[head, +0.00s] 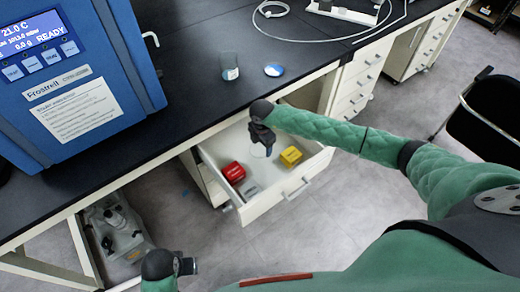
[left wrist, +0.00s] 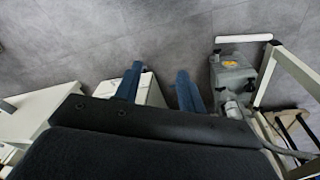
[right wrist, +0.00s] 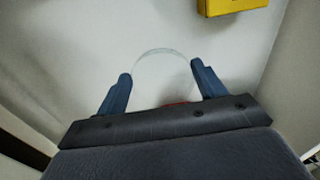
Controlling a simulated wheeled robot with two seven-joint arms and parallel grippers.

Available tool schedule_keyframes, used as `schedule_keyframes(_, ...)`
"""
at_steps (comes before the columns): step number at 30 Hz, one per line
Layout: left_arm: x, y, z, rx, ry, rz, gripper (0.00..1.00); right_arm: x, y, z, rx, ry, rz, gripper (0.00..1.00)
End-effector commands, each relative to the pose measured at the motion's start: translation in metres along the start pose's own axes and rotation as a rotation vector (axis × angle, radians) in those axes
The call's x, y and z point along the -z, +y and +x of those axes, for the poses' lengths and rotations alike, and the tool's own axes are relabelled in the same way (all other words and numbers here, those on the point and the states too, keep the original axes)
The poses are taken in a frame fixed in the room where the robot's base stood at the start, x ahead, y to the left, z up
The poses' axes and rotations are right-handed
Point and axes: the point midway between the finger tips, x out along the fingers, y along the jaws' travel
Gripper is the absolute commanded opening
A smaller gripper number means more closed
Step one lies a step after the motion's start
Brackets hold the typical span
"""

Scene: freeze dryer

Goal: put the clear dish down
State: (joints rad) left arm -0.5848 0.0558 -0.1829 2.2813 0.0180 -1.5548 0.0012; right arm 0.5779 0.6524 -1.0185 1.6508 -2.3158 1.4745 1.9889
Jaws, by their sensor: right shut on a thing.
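The clear dish (head: 259,151) is held by my right gripper (head: 265,143) at the open white drawer (head: 267,205). In the right wrist view the dish's pale curved rim (right wrist: 160,51) shows between the two blue fingers of the right gripper (right wrist: 164,82). The drawer floor lies behind it; whether the dish touches the floor I cannot tell. My left gripper (left wrist: 158,80) is open and empty in the left wrist view, its fingers apart over the grey floor. In the head view only its dark end (head: 187,266) shows at the lower left.
The drawer also holds a red box (head: 233,172), a yellow box (head: 291,157) and a small grey item (head: 250,188). The black worktop (head: 190,105) above carries the blue freeze dryer (head: 75,85), a jar (head: 229,68) and a blue-topped disc (head: 274,70). A pump (head: 118,230) stands below.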

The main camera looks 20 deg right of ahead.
Motion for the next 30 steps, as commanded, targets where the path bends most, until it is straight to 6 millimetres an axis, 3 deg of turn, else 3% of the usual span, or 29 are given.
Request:
schedule_keyframes(6, 0.000, -0.001, 0.013, 0.002, -0.002, 0.000, 0.40, 0.004, 0.005, 0.009, 0.002, -0.001, 0.000, 0.47)
schedule_keyframes(16, -0.003, -0.005, 0.059, 0.008, -0.007, 0.001, 0.40, 0.004, 0.005, 0.041, 0.002, 0.000, -0.001, 0.47)
schedule_keyframes(30, -0.004, -0.006, 0.062, 0.008, -0.007, 0.001, 0.40, 0.004, 0.005, 0.046, 0.001, 0.000, -0.001, 0.47)
